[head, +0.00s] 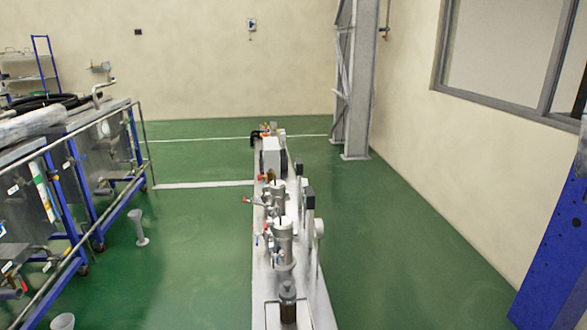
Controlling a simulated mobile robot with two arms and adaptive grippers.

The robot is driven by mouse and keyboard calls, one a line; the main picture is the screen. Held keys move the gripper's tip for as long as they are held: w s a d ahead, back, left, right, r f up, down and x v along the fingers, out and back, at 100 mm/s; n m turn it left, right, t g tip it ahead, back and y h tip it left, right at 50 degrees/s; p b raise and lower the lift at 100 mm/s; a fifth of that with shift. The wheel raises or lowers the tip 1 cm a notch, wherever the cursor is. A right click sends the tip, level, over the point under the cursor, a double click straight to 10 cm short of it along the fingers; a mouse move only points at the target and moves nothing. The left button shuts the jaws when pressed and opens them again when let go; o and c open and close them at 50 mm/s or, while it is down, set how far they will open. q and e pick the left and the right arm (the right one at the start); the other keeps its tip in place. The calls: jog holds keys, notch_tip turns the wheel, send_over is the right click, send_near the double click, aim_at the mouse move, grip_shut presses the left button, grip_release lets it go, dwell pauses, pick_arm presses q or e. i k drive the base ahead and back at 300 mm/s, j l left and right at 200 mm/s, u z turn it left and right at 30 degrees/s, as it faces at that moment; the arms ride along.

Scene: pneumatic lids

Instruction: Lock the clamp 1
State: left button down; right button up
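A long narrow metal bench (262,286) runs away from me down the middle of the head view. Metal cylindrical vessels stand on it, a nearer one (283,242) and one behind it (276,198). Small fittings with red and blue parts stick out on their left side. A dark brownish cylinder (288,303) stands at the near end of the bench. I cannot make out which part is clamp 1, or whether any clamp is open or locked. Neither of my grippers shows in this view.
Blue-framed carts (84,200) with metal tanks and a rail stand on the left. Grey funnel-shaped pieces (139,228) stand on the floor beside them. A steel column (357,90) rises behind the bench. A blue structure (560,255) is at right. Green floor (400,240) is clear between.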

aim_at(251, 201)
jog(key=i+j, duration=0.1)
jog(key=j, duration=0.35)
jog(key=i+j, duration=0.1)
jog(key=j, duration=0.4)
jog(key=i+j, duration=0.1)
jog(key=j, duration=0.35)
jog(key=i+j+z, duration=0.1)
jog(key=j, duration=0.35)
jog(key=i+j, duration=0.1)
jog(key=j, duration=0.35)
jog(key=i+u, duration=0.45)
jog(key=i+l+u, duration=0.25)
jog(key=i+u, duration=0.25)
jog(key=i, duration=0.15)
